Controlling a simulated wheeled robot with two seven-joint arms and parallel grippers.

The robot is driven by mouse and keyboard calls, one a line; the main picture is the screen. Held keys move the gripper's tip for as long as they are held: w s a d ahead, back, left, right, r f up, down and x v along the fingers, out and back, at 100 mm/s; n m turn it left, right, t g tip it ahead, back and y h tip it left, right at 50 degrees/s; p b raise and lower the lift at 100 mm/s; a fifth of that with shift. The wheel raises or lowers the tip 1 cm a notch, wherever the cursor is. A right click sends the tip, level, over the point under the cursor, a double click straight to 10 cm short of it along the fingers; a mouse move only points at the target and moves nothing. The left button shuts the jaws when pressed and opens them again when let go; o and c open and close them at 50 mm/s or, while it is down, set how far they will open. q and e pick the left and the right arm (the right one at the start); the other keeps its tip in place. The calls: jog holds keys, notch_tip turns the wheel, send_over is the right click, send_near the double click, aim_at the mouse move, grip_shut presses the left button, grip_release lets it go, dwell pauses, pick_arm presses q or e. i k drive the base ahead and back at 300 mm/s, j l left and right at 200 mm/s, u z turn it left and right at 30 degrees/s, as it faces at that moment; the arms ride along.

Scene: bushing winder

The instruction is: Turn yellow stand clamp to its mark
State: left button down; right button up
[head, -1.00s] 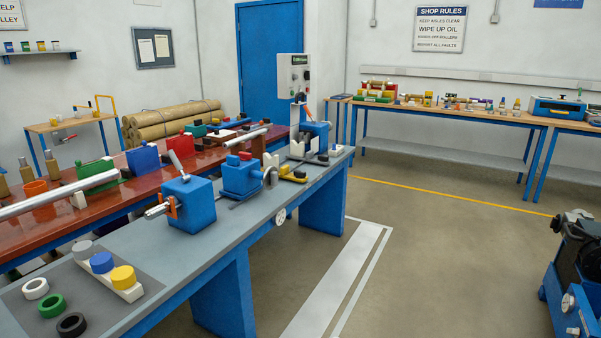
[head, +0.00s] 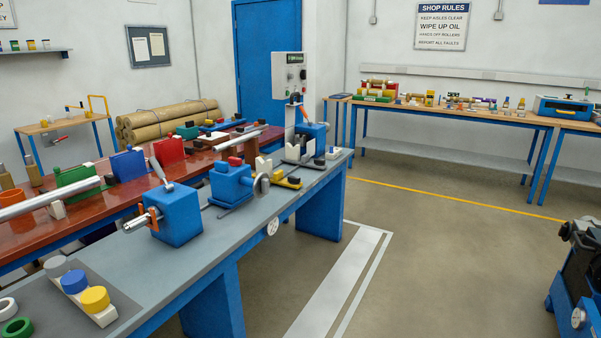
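A low yellow piece with black parts (head: 287,183) lies on the grey bench (head: 225,233), beside the blue tailstock-like block (head: 231,183). It may be the yellow stand clamp, but at this size I cannot make out a clamp lever or a mark. A blue block with a grey lever (head: 174,217) stands nearer on the same bench. An upright control panel (head: 289,73) stands at the bench's far end. Neither of my grippers is in view.
A yellow disc (head: 95,299) and a blue disc (head: 74,280) sit on a white holder at the bench's near end. A red-topped table (head: 95,198) runs along the left. Open floor (head: 430,250) lies right of the bench. Blue machinery (head: 575,285) stands at the right edge.

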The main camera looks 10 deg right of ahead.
aim_at(293, 180)
jog(key=i+j+z, duration=0.1)
jog(key=i+z, duration=0.2)
jog(key=i, duration=0.45)
jog(key=i+l, duration=0.2)
jog(key=i, duration=0.2)
jog(key=i+l+u, duration=0.1)
jog(key=i, duration=0.25)
jog(key=i+l, duration=0.35)
